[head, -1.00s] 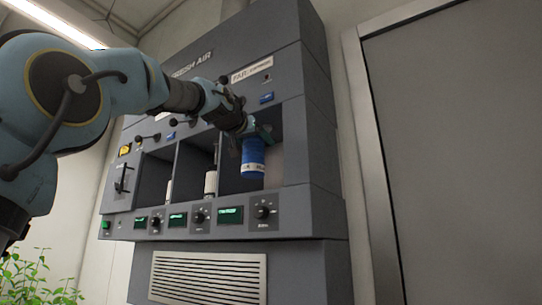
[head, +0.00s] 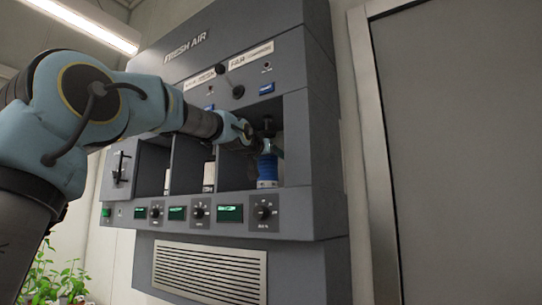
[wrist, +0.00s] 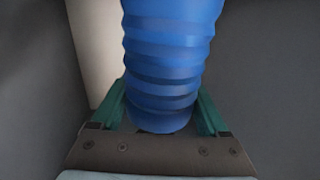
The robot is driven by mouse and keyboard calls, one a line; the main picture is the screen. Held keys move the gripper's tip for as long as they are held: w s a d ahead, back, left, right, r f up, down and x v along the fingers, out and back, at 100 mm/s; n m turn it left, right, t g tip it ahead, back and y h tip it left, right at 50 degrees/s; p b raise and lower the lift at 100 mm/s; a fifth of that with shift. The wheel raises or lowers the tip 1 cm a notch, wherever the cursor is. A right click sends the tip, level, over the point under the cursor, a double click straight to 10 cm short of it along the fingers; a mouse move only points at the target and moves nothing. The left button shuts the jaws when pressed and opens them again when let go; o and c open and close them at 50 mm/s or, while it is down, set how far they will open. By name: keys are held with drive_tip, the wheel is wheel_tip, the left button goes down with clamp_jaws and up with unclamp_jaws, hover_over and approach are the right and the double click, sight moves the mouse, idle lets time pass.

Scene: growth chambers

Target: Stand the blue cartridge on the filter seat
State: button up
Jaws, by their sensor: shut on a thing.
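The blue cartridge (head: 267,170) is upright inside the rightmost bay of the grey Fresh Air cabinet (head: 318,130), low and close to the bay floor. In the wrist view the ribbed blue cartridge (wrist: 168,60) stands between the green fingers of my gripper (wrist: 165,112). My gripper is shut on it, and in the head view my gripper (head: 262,148) reaches into the bay from the left. The filter seat is not clearly visible; I cannot tell whether the cartridge's base touches it.
Two bays to the left hold white cylinders (head: 209,176). Dividers and bay walls are close around my gripper. Below are knobs (head: 264,211), green displays (head: 229,213) and a vent grille (head: 210,270). Green plants (head: 55,275) are at lower left.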

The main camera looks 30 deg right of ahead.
drive_tip(key=shift+f, duration=0.15)
drive_tip(key=o, duration=1.4)
drive_tip(key=shift+c, duration=0.2)
drive_tip(key=b+v, duration=1.2)
drive_tip(key=b, duration=0.1)
